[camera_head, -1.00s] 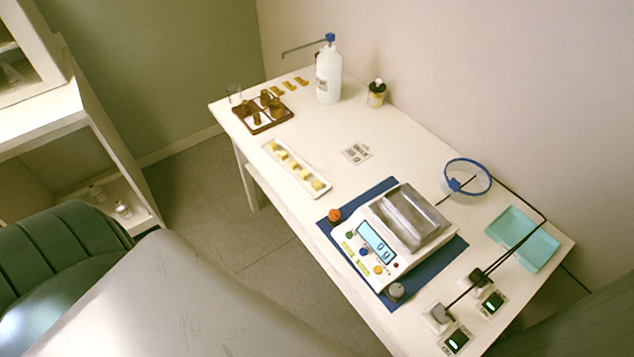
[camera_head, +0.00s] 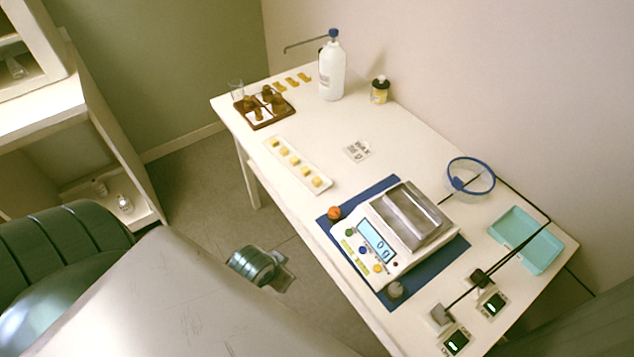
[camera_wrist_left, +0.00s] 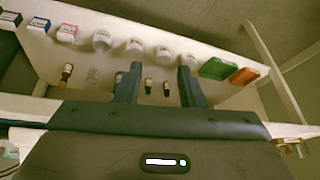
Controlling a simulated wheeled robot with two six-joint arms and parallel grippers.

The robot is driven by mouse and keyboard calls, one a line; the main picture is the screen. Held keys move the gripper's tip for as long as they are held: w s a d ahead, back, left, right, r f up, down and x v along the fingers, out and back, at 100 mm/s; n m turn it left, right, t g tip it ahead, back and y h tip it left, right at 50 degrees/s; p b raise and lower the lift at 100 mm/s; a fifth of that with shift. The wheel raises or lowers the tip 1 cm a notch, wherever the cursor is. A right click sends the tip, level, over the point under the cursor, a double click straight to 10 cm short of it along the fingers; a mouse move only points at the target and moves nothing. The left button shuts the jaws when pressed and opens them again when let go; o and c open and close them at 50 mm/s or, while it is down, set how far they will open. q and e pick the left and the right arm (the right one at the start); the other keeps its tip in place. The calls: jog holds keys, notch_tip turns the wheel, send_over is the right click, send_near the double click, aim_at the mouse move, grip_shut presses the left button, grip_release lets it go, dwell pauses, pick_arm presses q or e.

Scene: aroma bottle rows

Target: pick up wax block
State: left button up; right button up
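Several small yellow wax blocks (camera_head: 294,160) sit in a row on a long white tray (camera_head: 271,142) near the table's left edge in the head view. My left gripper (camera_wrist_left: 158,80) shows in the left wrist view with its two dark fingers apart and nothing between them. Small bottles stand in the background beyond the fingers; no wax block can be made out there. In the head view a metal part of my arm shows over the floor, left of the table and apart from the tray. My right gripper is not in view.
A scale (camera_head: 352,237) stands on a blue mat (camera_head: 449,252). A brown rack (camera_head: 250,120), a white pump bottle (camera_head: 331,75), a small dark-capped bottle (camera_head: 379,92), a blue-rimmed bowl (camera_head: 470,177) and a teal tray (camera_head: 523,240) are around it. The table between tray and card (camera_head: 357,151) is clear.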

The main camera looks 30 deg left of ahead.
pick_arm(q)
jog(key=w+a+r+m+t+h, duration=0.1)
jog(key=w+a+r+t+h, duration=0.15)
jog(key=w+r, duration=0.4)
jog(key=t, duration=0.5)
send_near(317, 180)
jog(key=x, duration=0.3)
jog(key=shift+w+f, duration=0.15)
jog(key=shift+w, duration=0.1)
jog(key=shift+p+x, duration=0.55)
jog(key=shift+x, duration=2.4)
jog(key=shift+c, duration=0.4)
jog(key=c, duration=0.7)
